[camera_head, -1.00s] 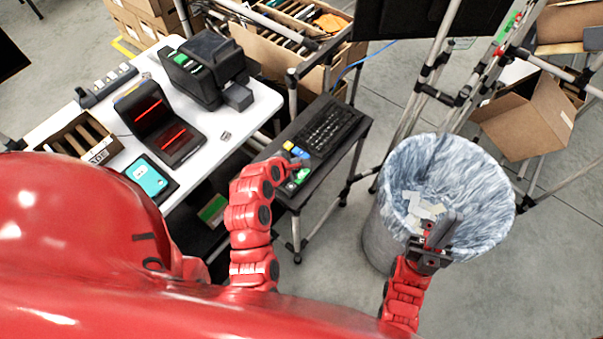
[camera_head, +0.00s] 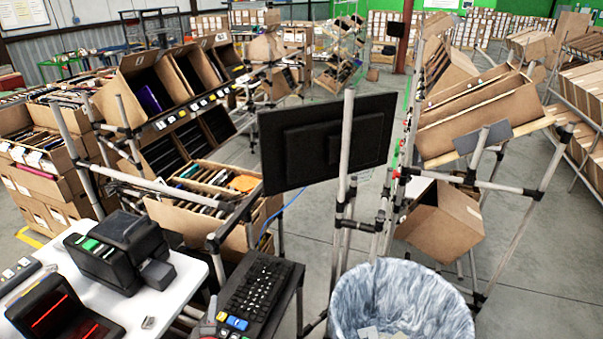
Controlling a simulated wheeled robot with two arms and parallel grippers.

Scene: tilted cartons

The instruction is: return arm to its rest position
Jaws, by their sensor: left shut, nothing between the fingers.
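My right gripper is not in view.
A black keyboard (camera_head: 262,289) lies on a dark stand beside the white table (camera_head: 185,291) with its black devices. A lined bin (camera_head: 382,292) stands at the bottom right. A dark monitor (camera_head: 325,143), metal poles and tilted cartons (camera_head: 478,122) rise behind. Grey floor shows around them.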

